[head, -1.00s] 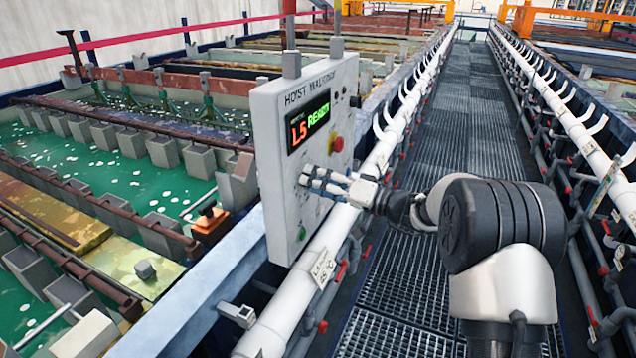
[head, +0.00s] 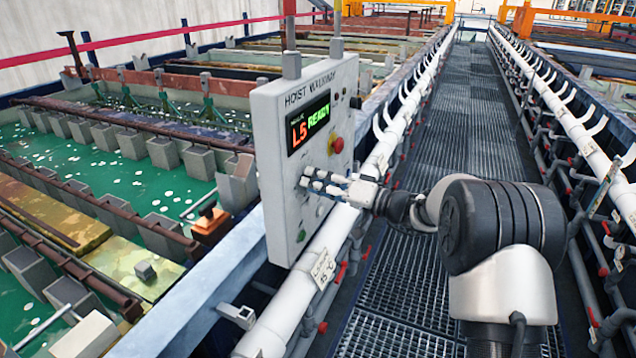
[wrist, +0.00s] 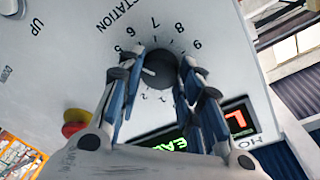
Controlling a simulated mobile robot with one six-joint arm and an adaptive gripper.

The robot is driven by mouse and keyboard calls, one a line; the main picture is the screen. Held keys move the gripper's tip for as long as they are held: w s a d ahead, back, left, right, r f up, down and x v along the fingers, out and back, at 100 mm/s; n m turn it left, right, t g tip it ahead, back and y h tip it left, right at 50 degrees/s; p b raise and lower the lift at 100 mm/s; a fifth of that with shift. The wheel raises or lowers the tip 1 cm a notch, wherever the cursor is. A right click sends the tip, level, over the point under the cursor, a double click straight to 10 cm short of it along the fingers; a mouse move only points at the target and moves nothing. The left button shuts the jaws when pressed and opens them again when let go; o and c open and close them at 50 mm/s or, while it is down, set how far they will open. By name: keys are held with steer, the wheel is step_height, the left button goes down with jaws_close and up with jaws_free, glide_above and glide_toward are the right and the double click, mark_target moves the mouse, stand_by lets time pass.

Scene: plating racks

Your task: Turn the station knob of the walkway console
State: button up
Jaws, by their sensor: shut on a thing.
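The walkway console (head: 275,215) is a pale grey box on the left of the walkway, with a lit display (head: 309,124) reading "L5 READY" in red and green. The station knob (wrist: 160,70) is black and round, with a numbered dial around it, in the wrist view. My gripper (wrist: 161,60) is shut on the knob, one finger on each side. Its pointer mark seems to face left, toward the low-middle numbers. In the head view my gripper (head: 312,181) reaches the console face from the right and hides the knob.
A white pipe (head: 330,245) runs along the walkway edge. The grated walkway (head: 455,120) is clear ahead. Green tanks (head: 110,180) lie left.

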steer(key=shift+m, duration=0.3)
steer(key=m+g+p, duration=0.1)
steer(key=m+p, duration=0.1)
steer(key=m, duration=0.4)
steer(key=m+p, duration=0.2)
steer(key=m, duration=0.5)
steer(key=shift+w+r+m+g, duration=0.1)
steer(key=shift+r+m+g, duration=0.1)
steer(key=shift+m+g, duration=0.15)
steer(key=m+p, duration=0.3)
steer(key=m+g+p, duration=0.1)
steer(key=m+p, duration=0.2)
steer(key=m, duration=0.1)
steer(key=shift+f+m, duration=0.15)
steer(key=shift+m, duration=0.2)
steer(key=shift+m+p, duration=0.3)
steer(key=o, duration=1.1)
steer(key=shift+c, duration=0.2)
